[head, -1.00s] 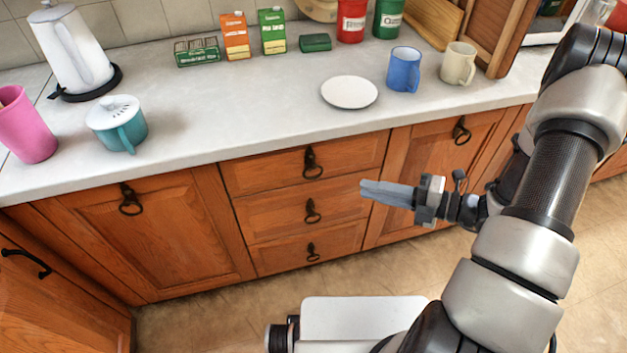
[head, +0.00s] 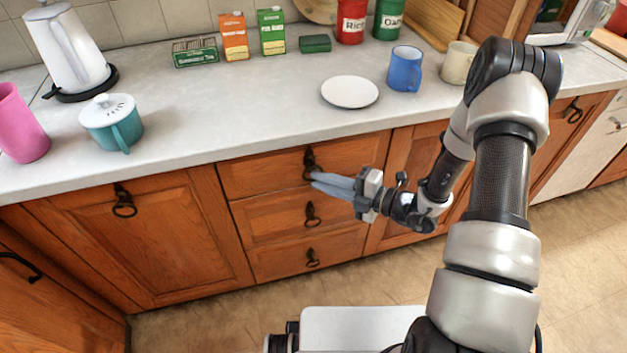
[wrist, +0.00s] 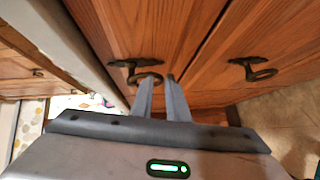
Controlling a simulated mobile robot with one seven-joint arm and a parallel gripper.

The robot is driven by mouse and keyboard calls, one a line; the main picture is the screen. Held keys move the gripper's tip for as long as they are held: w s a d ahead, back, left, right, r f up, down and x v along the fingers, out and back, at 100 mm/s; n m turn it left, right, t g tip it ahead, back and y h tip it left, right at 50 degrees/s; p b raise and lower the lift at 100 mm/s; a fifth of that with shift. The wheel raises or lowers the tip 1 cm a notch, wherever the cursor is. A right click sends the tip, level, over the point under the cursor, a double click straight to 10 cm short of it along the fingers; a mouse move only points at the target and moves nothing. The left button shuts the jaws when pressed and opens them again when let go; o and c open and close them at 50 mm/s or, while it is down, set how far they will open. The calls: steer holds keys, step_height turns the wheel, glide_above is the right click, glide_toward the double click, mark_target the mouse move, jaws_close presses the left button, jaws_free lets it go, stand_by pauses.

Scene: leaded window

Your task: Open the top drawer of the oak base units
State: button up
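The top drawer (head: 258,178) of the oak base units is shut, flush with the drawers below it. Its dark ring handle (head: 309,160) hangs at the middle of its front. My gripper (head: 313,179) is at the drawer front, with its fingertips at the lower part of this ring. In the wrist view, the same handle (wrist: 128,64) is at the fingertips (wrist: 160,77), and the left finger overlaps its ring. A gap shows between the fingers, so the gripper is open. I cannot tell whether a finger is inside the ring or only in front of it.
The middle drawer (head: 265,214) and bottom drawer (head: 275,258) are shut below. The worktop (head: 230,120) overhangs just above, with a white plate (head: 350,92), a blue mug (head: 405,70) and a teal lidded pot (head: 112,124). Floor is clear in front.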

steer(key=shift+x, duration=1.4)
jaws_close()
steer(key=shift+d, duration=0.1)
stand_by(0.4)
